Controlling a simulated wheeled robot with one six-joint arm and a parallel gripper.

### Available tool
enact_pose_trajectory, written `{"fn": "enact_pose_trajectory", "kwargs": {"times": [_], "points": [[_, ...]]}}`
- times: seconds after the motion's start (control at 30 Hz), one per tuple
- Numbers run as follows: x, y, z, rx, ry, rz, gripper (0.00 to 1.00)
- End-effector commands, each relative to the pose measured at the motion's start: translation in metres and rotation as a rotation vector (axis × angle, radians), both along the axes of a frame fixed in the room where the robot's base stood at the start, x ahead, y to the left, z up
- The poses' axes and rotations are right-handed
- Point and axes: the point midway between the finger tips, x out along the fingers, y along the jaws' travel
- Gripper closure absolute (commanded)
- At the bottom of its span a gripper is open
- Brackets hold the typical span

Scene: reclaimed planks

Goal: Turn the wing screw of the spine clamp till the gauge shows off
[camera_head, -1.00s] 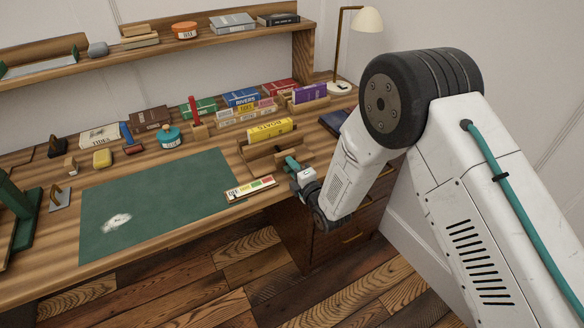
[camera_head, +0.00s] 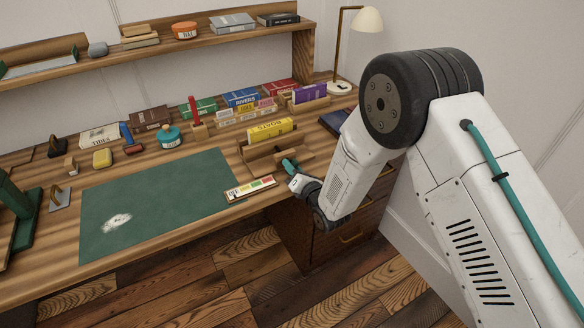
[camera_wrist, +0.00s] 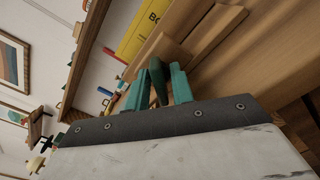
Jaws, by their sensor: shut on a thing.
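The wooden spine clamp (camera_head: 262,148) stands on the desk near its front right edge, with a yellow book (camera_head: 270,129) upright in it; clamp wood (camera_wrist: 208,32) and book (camera_wrist: 138,34) also show in the wrist view. My gripper (camera_head: 289,165) is at the clamp's front right. In the wrist view its teal fingers (camera_wrist: 158,86) are shut on the dark green wing screw (camera_wrist: 157,78), which is mostly hidden between them. The gauge (camera_head: 251,188) is a pale strip left of my gripper, with OFF at its left end and yellow, green and red patches. Its pointer is too small to read.
A green mat (camera_head: 150,200) lies left of the gauge and is mostly clear. Books and small tools stand along the back of the desk, under a shelf (camera_head: 150,52). A lamp (camera_head: 362,20) stands at the back right.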

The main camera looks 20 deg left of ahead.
Motion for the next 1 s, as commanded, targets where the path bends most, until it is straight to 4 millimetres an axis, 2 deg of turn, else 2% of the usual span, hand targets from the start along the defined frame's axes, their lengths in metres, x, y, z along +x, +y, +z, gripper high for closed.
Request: {"fn": "enact_pose_trajectory", "kwargs": {"times": [0.63,0.67,1.0], "points": [[0.0007,-0.0024,-0.0020,-0.034,-0.033,-0.004,0.99],[0.0006,-0.0024,-0.0021,-0.034,-0.033,-0.004,0.68],[-0.0026,-0.0025,-0.0010,-0.033,-0.034,0.000,0.68]]}}
